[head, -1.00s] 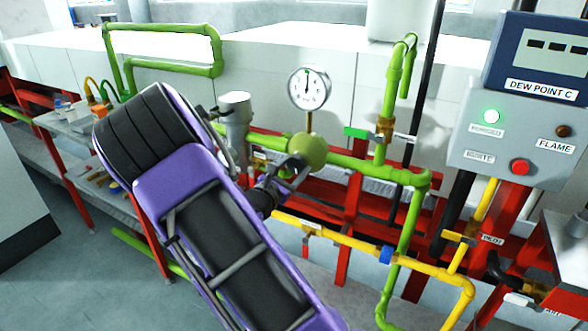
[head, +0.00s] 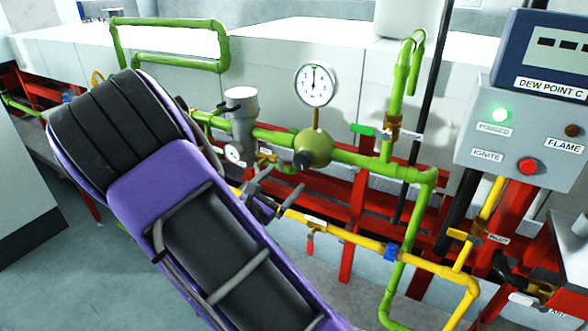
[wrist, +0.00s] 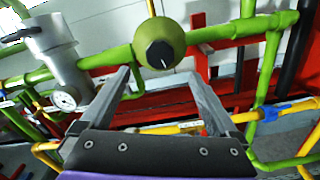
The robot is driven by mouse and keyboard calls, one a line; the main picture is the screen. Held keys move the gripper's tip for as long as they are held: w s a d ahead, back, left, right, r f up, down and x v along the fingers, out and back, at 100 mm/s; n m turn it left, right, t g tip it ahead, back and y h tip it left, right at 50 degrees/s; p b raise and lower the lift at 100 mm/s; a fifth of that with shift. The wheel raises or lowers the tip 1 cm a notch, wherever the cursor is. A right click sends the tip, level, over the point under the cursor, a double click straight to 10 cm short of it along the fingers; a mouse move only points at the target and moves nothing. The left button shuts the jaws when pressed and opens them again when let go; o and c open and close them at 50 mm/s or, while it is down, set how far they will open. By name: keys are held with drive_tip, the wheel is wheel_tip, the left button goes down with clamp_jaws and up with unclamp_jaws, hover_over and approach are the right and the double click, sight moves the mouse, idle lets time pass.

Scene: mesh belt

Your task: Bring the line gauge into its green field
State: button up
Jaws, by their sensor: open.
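A large round white dial gauge (head: 316,84) stands on a brass stem above a round green regulator body (head: 314,149) on the green pipe. Its needle points about straight up; no green field can be made out at this size. In the wrist view the green body (wrist: 164,28) has a dark knob (wrist: 160,54) with a light mark, facing me. A smaller dial (wrist: 66,98) hangs under a grey cylinder to the left. My gripper (head: 281,182) is open and empty, below and left of the green body. In the wrist view its fingers (wrist: 160,76) straddle the space below the knob, apart from it.
Yellow pipe (head: 340,235) with a blue fitting runs below the gripper. Red frame posts (head: 355,220) stand behind. A control box (head: 520,135) with a lit green lamp and red button is at right. The grey cylinder (head: 241,115) is close left.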

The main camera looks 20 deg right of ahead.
drive_tip(key=v, duration=0.8)
drive_tip(key=shift+r, duration=0.1)
